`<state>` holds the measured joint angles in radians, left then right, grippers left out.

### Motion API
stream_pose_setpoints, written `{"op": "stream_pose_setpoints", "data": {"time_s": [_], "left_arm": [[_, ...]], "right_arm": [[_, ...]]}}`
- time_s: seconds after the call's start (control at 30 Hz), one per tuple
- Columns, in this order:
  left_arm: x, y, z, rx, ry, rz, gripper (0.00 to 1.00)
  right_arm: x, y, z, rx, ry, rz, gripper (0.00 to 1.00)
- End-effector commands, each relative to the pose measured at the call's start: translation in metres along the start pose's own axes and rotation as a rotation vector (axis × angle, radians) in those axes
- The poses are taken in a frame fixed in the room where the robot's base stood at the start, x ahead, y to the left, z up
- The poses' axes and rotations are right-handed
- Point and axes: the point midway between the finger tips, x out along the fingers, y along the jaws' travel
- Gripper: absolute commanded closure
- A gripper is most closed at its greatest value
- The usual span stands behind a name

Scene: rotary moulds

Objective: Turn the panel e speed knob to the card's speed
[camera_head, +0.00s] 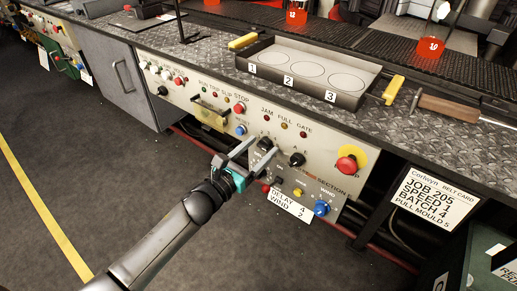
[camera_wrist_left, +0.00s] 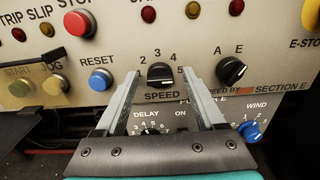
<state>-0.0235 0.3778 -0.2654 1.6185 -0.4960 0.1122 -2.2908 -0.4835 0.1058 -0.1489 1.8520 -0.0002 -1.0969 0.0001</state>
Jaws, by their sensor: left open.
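The black speed knob (camera_wrist_left: 160,76) sits on the cream panel (camera_wrist_left: 108,60) above the word SPEED. In the head view my left gripper (camera_head: 262,149) reaches to the panel at this knob (camera_head: 265,144). The belt card (camera_head: 433,197) reads JOB 205, SPEED 1, BATCH 4, PULL MOULD 5. My right gripper is out of view.
The black A/E selector (camera_wrist_left: 231,70) is close right of the speed knob. A blue RESET button (camera_wrist_left: 101,82) is left, and a blue WIND knob (camera_wrist_left: 251,131) is lower right. A red emergency stop (camera_head: 347,163) stands out from the panel. The floor in front is clear.

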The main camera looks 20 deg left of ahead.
Motion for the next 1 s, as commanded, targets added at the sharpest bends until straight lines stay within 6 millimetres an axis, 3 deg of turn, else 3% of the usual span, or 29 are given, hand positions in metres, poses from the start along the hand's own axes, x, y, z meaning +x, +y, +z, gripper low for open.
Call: {"op": "stream_pose_setpoints", "data": {"time_s": [0.07,0.7,1.0], "left_arm": [[-0.0001,-0.0001,0.0000,-0.001,0.000,0.000,0.30],[-0.0004,-0.0003,-0.0001,-0.001,0.000,0.000,1.00],[-0.0005,-0.0004,-0.0001,-0.011,0.000,-0.001,1.00]], "right_arm": [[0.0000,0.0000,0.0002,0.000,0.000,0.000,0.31],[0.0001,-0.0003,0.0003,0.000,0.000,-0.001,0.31],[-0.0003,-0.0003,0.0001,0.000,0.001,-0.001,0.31]]}}
